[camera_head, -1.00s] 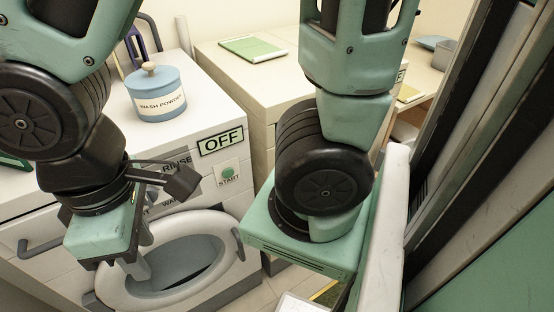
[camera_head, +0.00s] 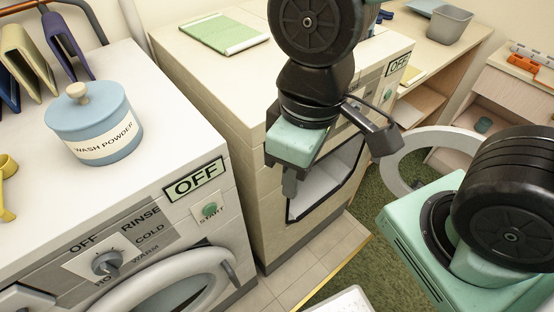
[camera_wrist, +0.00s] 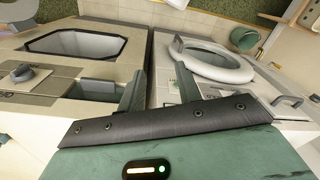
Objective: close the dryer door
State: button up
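The dryer (camera_head: 235,125) is the beige machine right of the washer, with an OFF sign on top of its front. Its dark-edged opening (camera_head: 318,190) is uncovered and also shows in the wrist view (camera_wrist: 75,43). The dryer door (camera_head: 392,162), a pale ring, stands swung out to the right of the opening, partly hidden behind my arm. My gripper (camera_head: 290,188) is in front of the dryer's upper front, left of the door and apart from it. In the wrist view its two fingers (camera_wrist: 160,88) are spread with nothing between them.
The washer (camera_head: 150,215) stands at left with its round door (camera_head: 170,285) low on its front. A wash powder tub (camera_head: 95,125) is on its top. A green book (camera_head: 225,33) lies on the dryer. Shelves (camera_head: 510,95) stand at right, with green carpet (camera_head: 375,200) before them.

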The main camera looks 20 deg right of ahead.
aim_at(466, 141)
jog(key=z, duration=0.25)
jog(key=l+z, duration=0.3)
jog(key=l, duration=0.35)
jog(key=i+l+z, duration=0.15)
jog(key=l+z, duration=0.15)
jog(key=l, duration=0.3)
